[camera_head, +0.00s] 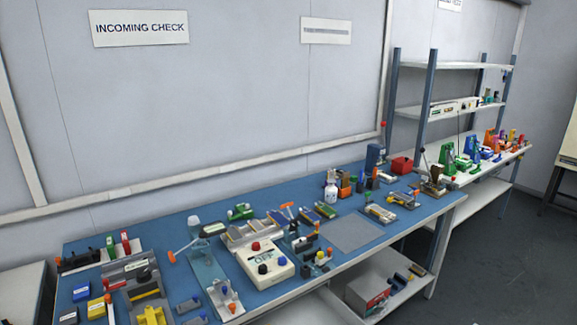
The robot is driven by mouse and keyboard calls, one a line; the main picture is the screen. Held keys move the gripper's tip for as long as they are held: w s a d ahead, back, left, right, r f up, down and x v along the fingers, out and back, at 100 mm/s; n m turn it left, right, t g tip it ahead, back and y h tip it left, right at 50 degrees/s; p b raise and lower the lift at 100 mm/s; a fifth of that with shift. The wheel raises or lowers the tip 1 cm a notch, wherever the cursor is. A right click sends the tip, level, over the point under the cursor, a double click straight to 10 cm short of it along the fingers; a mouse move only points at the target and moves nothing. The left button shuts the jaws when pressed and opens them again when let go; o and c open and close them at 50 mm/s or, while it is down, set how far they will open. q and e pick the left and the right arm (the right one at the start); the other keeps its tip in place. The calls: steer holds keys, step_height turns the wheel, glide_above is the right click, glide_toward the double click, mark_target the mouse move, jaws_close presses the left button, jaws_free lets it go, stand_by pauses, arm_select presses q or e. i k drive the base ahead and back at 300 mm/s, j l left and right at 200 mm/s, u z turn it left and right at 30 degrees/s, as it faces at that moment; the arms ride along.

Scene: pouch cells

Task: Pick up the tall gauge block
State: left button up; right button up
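I cannot tell which of the small items is the tall gauge block. Small upright dark and yellow pieces (318,257) stand around the middle of the blue-topped bench (355,234). Several small blocks also stand near the white bottle (331,191) toward the back. Neither of my grippers is in view, and nothing is seen held.
A white device with red and black knobs (266,268) sits mid-bench. A grey flat mat (356,232) is clear. A green-topped tool cluster (241,212) is behind. A shelf rack (455,110) stands at right. Crowded fixtures fill the left end.

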mark_target(222, 291)
steer(key=k+l, duration=0.1)
steer(key=l, duration=0.75)
steer(key=k+l+u, duration=0.1)
steer(key=l, duration=0.35)
steer(key=k, duration=0.05)
